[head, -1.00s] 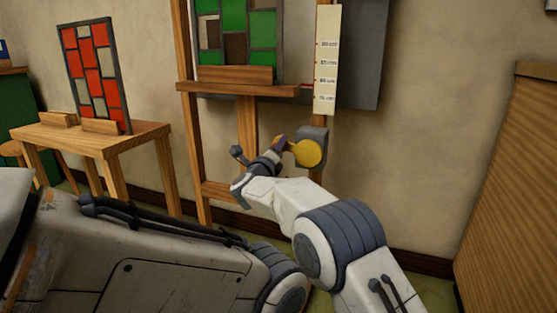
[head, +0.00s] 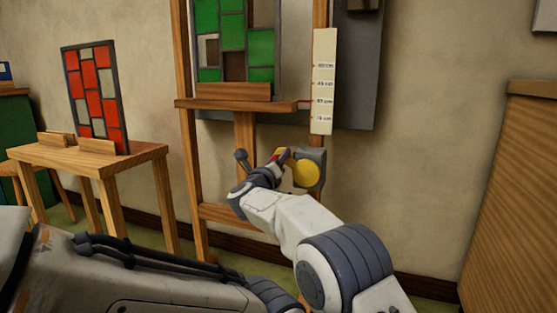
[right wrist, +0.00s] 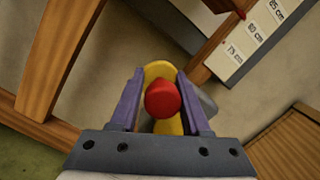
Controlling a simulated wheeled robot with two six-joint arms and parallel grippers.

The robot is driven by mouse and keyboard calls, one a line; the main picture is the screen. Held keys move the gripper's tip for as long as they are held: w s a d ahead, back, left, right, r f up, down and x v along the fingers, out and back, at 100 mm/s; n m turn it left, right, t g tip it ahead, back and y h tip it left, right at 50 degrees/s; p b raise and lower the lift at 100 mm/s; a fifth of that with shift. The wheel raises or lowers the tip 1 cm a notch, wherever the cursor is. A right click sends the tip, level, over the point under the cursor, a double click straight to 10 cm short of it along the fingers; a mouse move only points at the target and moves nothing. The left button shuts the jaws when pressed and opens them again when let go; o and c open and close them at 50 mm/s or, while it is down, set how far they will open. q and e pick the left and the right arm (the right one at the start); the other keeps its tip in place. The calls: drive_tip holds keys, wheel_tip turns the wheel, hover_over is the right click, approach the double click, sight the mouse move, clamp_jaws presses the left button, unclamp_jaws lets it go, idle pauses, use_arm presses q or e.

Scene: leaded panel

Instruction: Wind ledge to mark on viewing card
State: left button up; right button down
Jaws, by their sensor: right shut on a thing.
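My right gripper (head: 276,160) is shut on the red knob (right wrist: 162,99) of the yellow crank (head: 306,173), below the easel's ledge. In the right wrist view its purple fingers stand on both sides of the knob. The wooden ledge (head: 232,105) carries a green and brown leaded panel (head: 233,40). A small red pointer (head: 305,102) at the ledge's right end reaches the pale viewing card (head: 323,45). It looks about level with the 80 cm line, the second label from the bottom. My left gripper is out of view.
A wooden table (head: 90,157) on the left bears a red and white leaded panel (head: 95,95). A grey board (head: 357,80) is behind the easel post (head: 187,150). A wooden cabinet (head: 515,200) stands at the right.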

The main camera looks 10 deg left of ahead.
drive_tip(key=shift+d+r, duration=0.15)
drive_tip(key=shift+r, duration=0.05)
drive_tip(key=shift+c, duration=2.4)
unclamp_jaws()
drive_tip(key=shift+f, duration=0.1)
drive_tip(key=shift+s+f+b, duration=0.2)
drive_tip(key=shift+s+b, duration=0.05)
drive_tip(key=shift+b, duration=0.1)
drive_tip(key=s+a+f+b, duration=0.1)
drive_tip(key=s+b, duration=0.6)
drive_tip(key=s, duration=0.3)
drive_tip(key=shift+a, duration=0.15)
